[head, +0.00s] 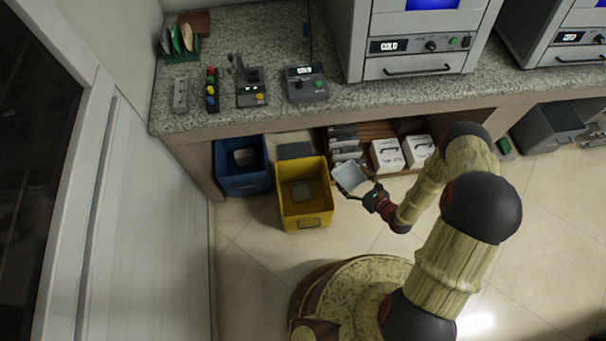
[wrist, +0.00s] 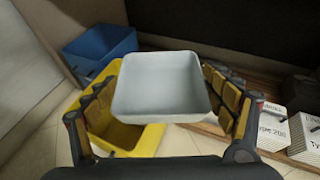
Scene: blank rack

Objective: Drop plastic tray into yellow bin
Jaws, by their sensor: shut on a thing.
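A pale grey-white plastic tray (head: 351,178) is held by my gripper (head: 372,194) to the right of the yellow bin (head: 323,217) in the head view. In the wrist view the tray (wrist: 160,110) sits between the two fingers of my gripper (wrist: 161,105), tilted with its hollow side showing. The yellow bin (wrist: 148,141) is beyond and below the tray there, partly hidden by it.
A blue bin (head: 262,181) stands left of the yellow bin. White boxes (head: 387,155) sit on a low wooden shelf to the right. The granite counter (head: 220,115) overhangs behind the bins, with devices on it. The floor in front of the bins is clear.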

